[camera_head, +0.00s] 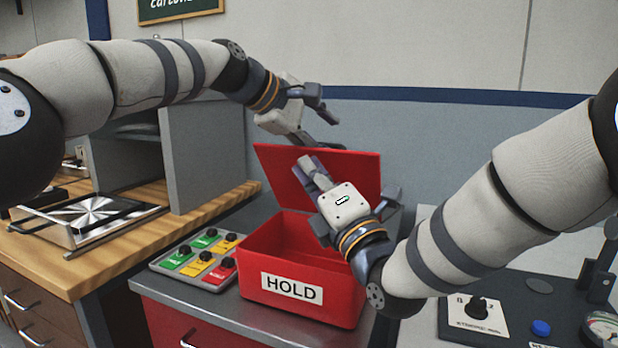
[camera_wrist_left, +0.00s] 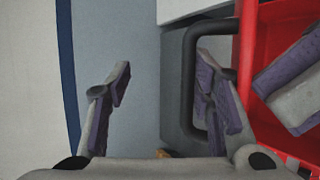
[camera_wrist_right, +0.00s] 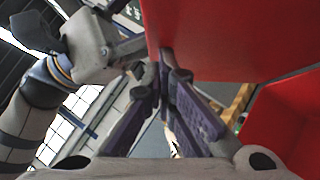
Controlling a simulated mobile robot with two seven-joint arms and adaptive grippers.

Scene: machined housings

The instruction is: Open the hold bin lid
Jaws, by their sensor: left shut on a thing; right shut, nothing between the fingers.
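The red hold bin (camera_head: 290,250), labelled HOLD, stands on a grey cabinet top. Its red lid (camera_head: 355,168) stands raised at the back, and the bin's inside shows. My left gripper (camera_head: 320,117) is above the lid's top edge. In the left wrist view, its fingers (camera_wrist_left: 160,88) look well apart, with the lid's dark handle (camera_wrist_left: 189,85) against the right-hand finger. My right gripper (camera_head: 308,168) is shut and empty, over the bin in front of the lid. In the right wrist view, its fingertips (camera_wrist_right: 164,72) meet close beside the red lid (camera_wrist_right: 235,40).
A wooden bench (camera_head: 110,245) with a metal plate (camera_head: 90,218) is further left. A control box (camera_head: 500,312) with a knob and gauge stands at the right. A wall is close behind the bin.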

